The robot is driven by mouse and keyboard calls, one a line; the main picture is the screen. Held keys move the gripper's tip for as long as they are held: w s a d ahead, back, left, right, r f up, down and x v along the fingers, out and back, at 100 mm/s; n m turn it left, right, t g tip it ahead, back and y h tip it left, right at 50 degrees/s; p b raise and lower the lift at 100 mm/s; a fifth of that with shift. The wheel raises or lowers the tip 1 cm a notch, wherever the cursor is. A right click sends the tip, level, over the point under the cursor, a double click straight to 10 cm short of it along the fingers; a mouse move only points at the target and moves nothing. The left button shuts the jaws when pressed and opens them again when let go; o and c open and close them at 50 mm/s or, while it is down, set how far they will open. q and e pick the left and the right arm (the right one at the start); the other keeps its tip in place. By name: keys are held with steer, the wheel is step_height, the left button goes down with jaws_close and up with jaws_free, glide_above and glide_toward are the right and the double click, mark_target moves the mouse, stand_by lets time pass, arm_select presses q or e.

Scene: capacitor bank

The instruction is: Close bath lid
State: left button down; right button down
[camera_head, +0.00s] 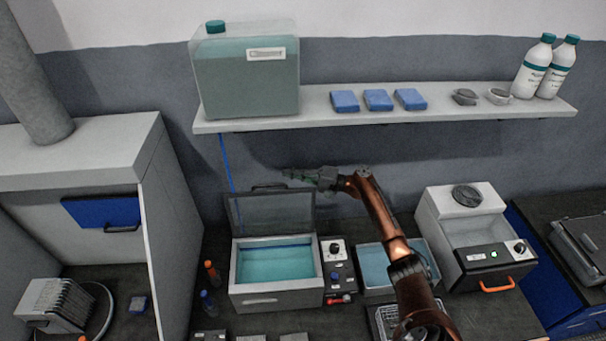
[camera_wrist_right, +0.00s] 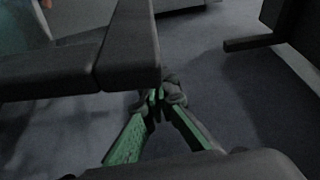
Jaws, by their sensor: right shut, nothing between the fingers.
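The bath (camera_head: 262,298) is a light grey box with teal liquid, on the dark bench in the head view. Its grey see-through lid (camera_head: 272,213) stands raised, hinged at the back edge, with a dark handle (camera_head: 268,187) at its top. My right gripper (camera_head: 288,174) is shut and empty, pointing left just above the lid's top edge. I cannot tell whether it touches the lid or is behind it. In the right wrist view its green-padded fingers (camera_wrist_right: 154,98) meet at the tips, beside a dark bar. My left gripper is not in view.
A shelf (camera_head: 400,112) above holds a large tank (camera_head: 246,75), blue boxes, small grey dishes and two bottles. A control box (camera_head: 337,275) and a second bath (camera_head: 372,265) stand right of the bath. My right arm crosses over the second bath. A cabinet (camera_head: 165,220) stands at left.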

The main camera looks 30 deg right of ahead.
steer(key=s, duration=0.1)
steer(key=s+a+p, duration=0.2)
steer(key=shift+s+f, duration=0.2)
steer(key=shift+s, duration=0.05)
